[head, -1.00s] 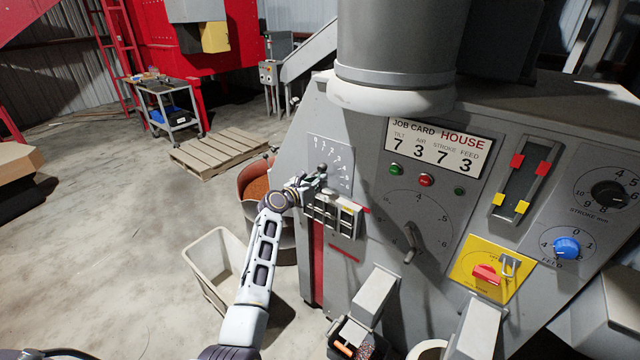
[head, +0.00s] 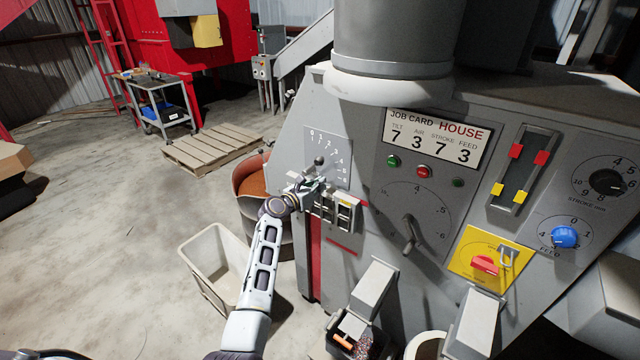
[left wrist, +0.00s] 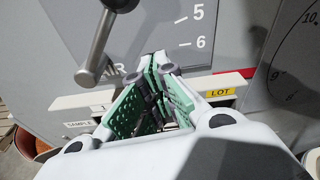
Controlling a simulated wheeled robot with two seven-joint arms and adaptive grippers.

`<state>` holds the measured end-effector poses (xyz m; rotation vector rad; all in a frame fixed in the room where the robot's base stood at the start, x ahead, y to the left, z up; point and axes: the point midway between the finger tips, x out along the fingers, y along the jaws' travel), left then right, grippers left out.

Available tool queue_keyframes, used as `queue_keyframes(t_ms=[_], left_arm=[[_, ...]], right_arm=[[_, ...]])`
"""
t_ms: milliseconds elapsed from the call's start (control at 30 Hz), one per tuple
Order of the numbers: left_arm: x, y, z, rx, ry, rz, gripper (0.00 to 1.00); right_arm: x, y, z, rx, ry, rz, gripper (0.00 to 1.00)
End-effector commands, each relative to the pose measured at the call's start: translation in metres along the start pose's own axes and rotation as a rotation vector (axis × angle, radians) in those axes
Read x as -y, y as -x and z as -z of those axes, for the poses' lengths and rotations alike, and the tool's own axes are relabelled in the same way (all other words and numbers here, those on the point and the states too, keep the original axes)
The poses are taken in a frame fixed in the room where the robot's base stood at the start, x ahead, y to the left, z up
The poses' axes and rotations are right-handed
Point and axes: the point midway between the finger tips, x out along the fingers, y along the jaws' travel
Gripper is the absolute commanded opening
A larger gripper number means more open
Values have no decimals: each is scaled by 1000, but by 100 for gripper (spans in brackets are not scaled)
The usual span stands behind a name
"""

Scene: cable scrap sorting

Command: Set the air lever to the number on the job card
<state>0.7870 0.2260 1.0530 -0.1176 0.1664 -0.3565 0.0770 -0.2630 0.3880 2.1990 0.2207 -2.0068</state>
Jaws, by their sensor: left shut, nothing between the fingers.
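The job card (head: 437,137) reads tilt 7, air 3, stroke 7, feed 3. My left gripper (head: 313,184) is shut and empty, just below the knob. Its fingertips (left wrist: 158,62) are right of the lever, apart from it in that view. My right gripper is out of view.
A label rack (head: 337,212) juts out just below my left gripper, with SAMPLE and LOT tags in the wrist view. A pale bin (head: 216,262) stands on the floor.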

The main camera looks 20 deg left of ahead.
Motion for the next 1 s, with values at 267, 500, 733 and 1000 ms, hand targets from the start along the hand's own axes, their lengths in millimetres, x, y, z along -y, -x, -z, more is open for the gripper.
queue_keyframes(t_ms=[267, 500, 733, 1000], left_arm=[[0, 22, 0, 0, 1, 0, 0], [-1, 45, 0, 0, 0, -1, 0], [-1, 67, 0, 0, -1, 0, 0], [-2, 85, 0, 0, 0, 0, 0]], right_arm=[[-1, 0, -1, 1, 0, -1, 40], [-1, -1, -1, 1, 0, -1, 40], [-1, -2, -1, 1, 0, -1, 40], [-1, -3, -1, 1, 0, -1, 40]])
